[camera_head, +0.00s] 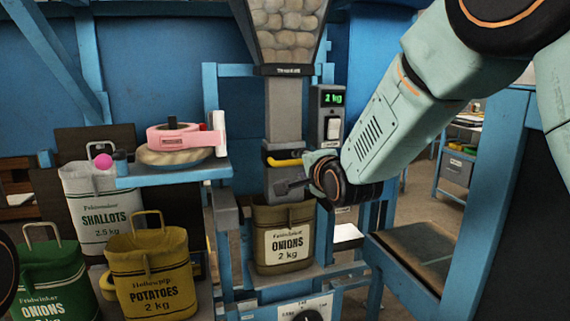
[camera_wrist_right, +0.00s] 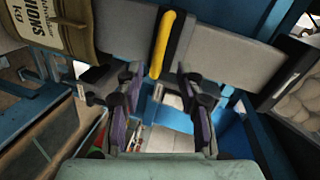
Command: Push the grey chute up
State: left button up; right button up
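The grey chute (camera_head: 284,183) hangs under the hopper, with a yellow handle (camera_head: 284,162) across its front. Its lower end is at the mouth of an olive sack marked onions 2 kg (camera_head: 285,246); whether it reaches inside is hidden. My left gripper is not in view.
The hopper (camera_head: 288,30) holds round produce. A display (camera_head: 332,99) reads 2 kg above a white switch. Blue frame posts flank the chute. A pink tape dispenser (camera_head: 178,137) sits on a shelf at left, above shallots, potatoes and onions sacks (camera_head: 150,270).

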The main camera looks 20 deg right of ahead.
aim_at(293, 162)
jog(key=shift+w+f+m+p, duration=0.1)
jog(key=shift+w+f+m, duration=0.25)
jog(key=shift+w, duration=0.9)
jog(key=shift+w+f+m+p, duration=0.2)
jog(key=shift+w+m, duration=0.2)
jog(key=shift+w, duration=0.85)
jog(key=shift+w+f+m+p, duration=0.1)
jog(key=shift+w+f+m, duration=0.25)
jog(key=shift+w, duration=0.9)
jog(key=shift+w+a, duration=0.1)
jog(key=shift+w, duration=0.1)
jog(key=shift+s+r, duration=0.1)
jog(key=shift+s, duration=0.05)
grip_shut()
